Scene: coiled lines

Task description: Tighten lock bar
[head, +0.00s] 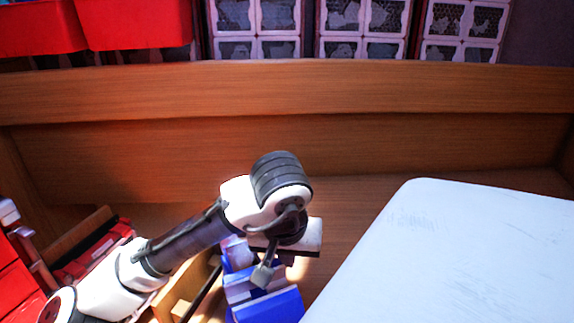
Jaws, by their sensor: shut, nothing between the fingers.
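My gripper (263,274) hangs below the wrist of my white and black arm, in the lower middle of the head view. Its grey fingertips look together, and I see nothing held between them. A blue object (268,306) with pale parts on top lies just below and behind the fingertips. I cannot tell whether they touch it. No lock bar can be made out for certain; it may be part of this blue object or hidden behind my wrist and gripper.
A large white panel (470,255) fills the lower right. A wooden ledge (330,90) runs across the back, with red bins (135,25) and white-framed crates (365,20) beyond it. Red items (20,285) stand at the lower left. Bare wood lies right of my wrist.

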